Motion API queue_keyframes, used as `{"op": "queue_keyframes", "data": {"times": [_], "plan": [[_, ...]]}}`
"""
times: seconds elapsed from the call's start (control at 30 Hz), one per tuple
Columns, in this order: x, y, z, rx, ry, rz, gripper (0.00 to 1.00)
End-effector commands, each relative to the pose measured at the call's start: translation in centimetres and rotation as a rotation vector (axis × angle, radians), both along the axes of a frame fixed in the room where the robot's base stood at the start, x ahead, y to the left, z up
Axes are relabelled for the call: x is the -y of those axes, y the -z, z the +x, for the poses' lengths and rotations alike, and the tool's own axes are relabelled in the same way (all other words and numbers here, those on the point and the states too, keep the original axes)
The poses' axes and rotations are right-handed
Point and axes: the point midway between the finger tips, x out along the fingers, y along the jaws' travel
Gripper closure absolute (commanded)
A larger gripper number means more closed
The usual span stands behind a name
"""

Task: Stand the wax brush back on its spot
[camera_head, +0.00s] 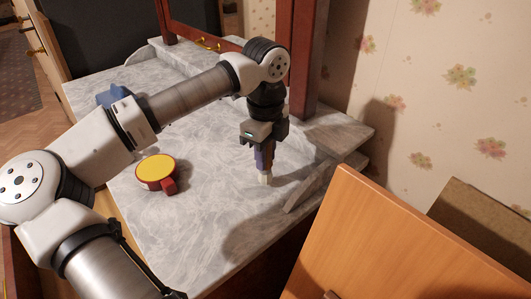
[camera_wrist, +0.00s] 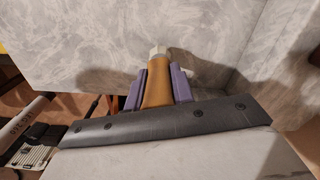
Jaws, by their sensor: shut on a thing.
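The brush has a tan-orange body and a pale, blocky end. In the head view its pale lower end (camera_head: 265,178) shows below the fingers, close above or on the marble; I cannot tell if it touches. The brush looks about upright. No marked spot can be made out.
A blue thing (camera_head: 112,96) lies behind my arm. A dark red wooden post (camera_head: 304,60) rises at the back. An orange-brown wooden panel (camera_head: 390,245) stands at front right.

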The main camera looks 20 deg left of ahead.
Motion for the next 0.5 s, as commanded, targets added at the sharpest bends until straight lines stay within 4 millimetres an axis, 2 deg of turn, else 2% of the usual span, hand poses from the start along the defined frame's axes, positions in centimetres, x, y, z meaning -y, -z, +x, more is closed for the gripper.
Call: {"op": "queue_keyframes", "data": {"times": [0.5], "plan": [[-0.01,1.16,-0.01,0.0,0.0,0.0,1.0]]}}
